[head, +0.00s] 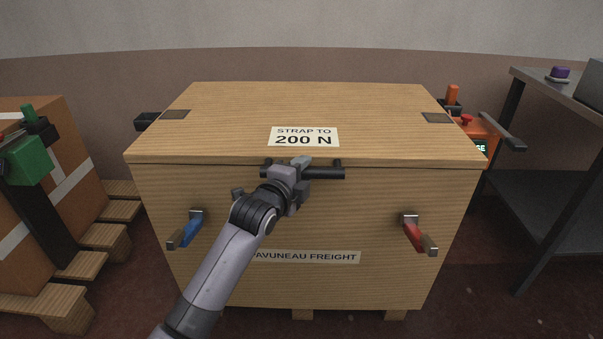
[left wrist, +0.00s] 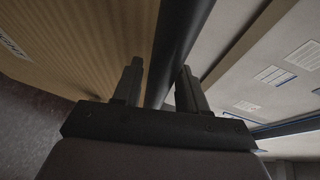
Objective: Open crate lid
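The wooden crate (head: 300,215) stands in front of me. Its lid (head: 310,105) lies flat and closed on top, with a "STRAP TO 200 N" label. A dark bar handle (head: 330,173) runs along the lid's front edge. My left gripper (head: 303,168) is at the handle and hides part of it. In the left wrist view the bar (left wrist: 182,40) runs between my two spread fingers (left wrist: 160,72), with a slim gap showing at the left finger. A blue latch (head: 190,232) and a red latch (head: 414,236) stick out of the crate's front. My right gripper is not in view.
A strapped cardboard box (head: 85,165) on wooden pallets (head: 85,268) stands at left, with a green device (head: 28,158) before it. A grey metal table (head: 560,90) stands at right. An orange device (head: 478,133) sits beside the crate's right side. Space above the lid is clear.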

